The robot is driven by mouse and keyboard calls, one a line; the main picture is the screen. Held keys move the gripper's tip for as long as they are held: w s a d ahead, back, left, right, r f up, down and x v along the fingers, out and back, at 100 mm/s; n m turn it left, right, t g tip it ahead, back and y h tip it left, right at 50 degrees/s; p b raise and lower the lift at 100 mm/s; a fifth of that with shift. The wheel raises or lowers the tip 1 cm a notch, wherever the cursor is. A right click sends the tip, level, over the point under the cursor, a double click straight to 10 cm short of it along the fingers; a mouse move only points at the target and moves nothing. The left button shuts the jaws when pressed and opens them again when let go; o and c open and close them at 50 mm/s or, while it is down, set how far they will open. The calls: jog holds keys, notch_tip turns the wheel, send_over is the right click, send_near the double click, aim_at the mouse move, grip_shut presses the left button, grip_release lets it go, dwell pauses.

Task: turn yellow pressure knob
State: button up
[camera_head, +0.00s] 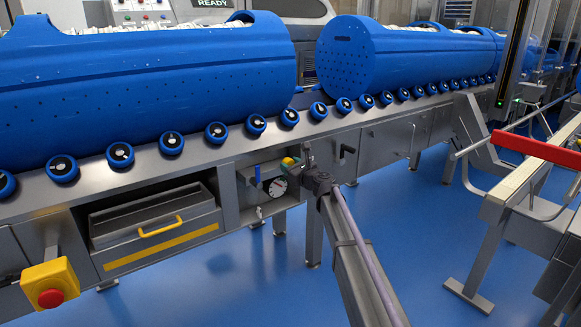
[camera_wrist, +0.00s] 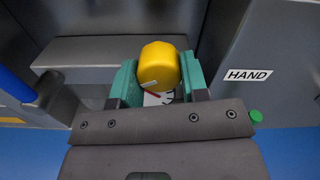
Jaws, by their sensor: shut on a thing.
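The yellow pressure knob (camera_wrist: 159,66) is a rounded block in the middle of the wrist view. My gripper (camera_wrist: 158,80) is shut on it, with a green-tipped finger on each side. Below the knob, between the fingers, part of a white dial with a red needle (camera_wrist: 155,94) shows. In the head view the knob (camera_head: 288,161) is a small yellow spot at the recess under the conveyor, partly covered by my gripper (camera_head: 291,164). The round pressure gauge (camera_head: 274,187) shows just below it.
A blue-handled valve (camera_head: 257,174) is left of the gauge. A drawer with a yellow handle (camera_head: 160,228) and a red emergency button (camera_head: 51,298) are farther left. Blue tubs (camera_head: 150,75) lie above on rollers. A HAND label (camera_wrist: 248,75) marks the panel at right.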

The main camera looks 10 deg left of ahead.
jog(key=n, duration=1)
jog(key=shift+w+d+r, duration=0.1)
jog(key=n, duration=0.5)
jog(key=shift+n, duration=0.4)
jog(key=n, duration=0.4)
jog(key=shift+r+n+p, duration=0.15)
jog(key=shift+n+p, duration=0.15)
jog(key=o, duration=0.9)
jog(key=shift+o, duration=0.2)
jog(key=v, duration=1)
jog(key=shift+s+d, duration=0.25)
jog(key=shift+s, duration=0.05)
